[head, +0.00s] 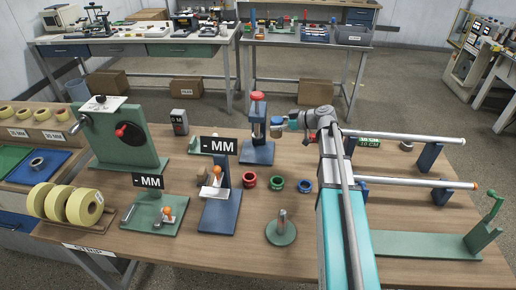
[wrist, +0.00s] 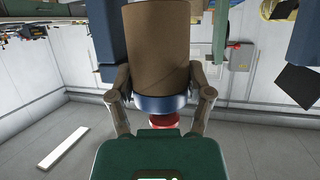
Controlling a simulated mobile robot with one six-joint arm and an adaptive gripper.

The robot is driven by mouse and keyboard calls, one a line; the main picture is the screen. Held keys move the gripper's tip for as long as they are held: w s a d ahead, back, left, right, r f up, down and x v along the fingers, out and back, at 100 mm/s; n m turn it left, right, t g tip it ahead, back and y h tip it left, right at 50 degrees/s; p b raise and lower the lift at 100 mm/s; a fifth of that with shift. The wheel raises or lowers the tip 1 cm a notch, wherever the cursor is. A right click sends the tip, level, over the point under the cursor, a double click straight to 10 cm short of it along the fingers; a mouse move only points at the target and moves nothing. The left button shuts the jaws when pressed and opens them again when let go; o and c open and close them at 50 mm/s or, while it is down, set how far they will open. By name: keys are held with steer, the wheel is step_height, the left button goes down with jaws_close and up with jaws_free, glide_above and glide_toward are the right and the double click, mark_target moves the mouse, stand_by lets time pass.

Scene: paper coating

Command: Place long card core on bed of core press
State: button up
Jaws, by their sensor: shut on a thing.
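A brown card core (wrist: 157,50) stands out large in the wrist view, between the two fingers of my gripper (wrist: 160,85). The fingers are shut on its sides. A blue disc (wrist: 160,104) and a red knob (wrist: 165,121) show at one end of the core, in line with it; whether the disc touches the core I cannot tell. In the head view the core press is a blue stand (head: 257,152) with a red top (head: 258,96). My gripper (head: 284,123) is just right of its column. The core's seating on the bed is hidden.
Red (head: 249,182), green (head: 277,184) and blue (head: 305,186) rings lie in front of the press. A gauge with a -MM sign (head: 219,146) stands to the left. Right of my arm are horizontal rods (head: 410,136) on blue posts.

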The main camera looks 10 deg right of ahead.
steer(key=shift+f+b, duration=5.05)
steer(key=shift+f, duration=0.4)
steer(key=shift+w+a+r, duration=0.1)
steer(key=shift+w+a, duration=0.45)
steer(key=shift+a, duration=0.3)
steer(key=shift+w+a, duration=0.5)
steer(key=shift+a, duration=0.35)
steer(key=shift+w+a, duration=0.55)
steer(key=shift+a, duration=0.25)
steer(key=shift+w+a, duration=0.55)
steer(key=shift+a, duration=0.25)
steer(key=shift+a+f+b, duration=0.1)
steer(key=shift+f+b, duration=0.4)
steer(key=shift+f, duration=0.15)
steer(key=shift+f, duration=0.1)
steer(key=o, duration=1.1)
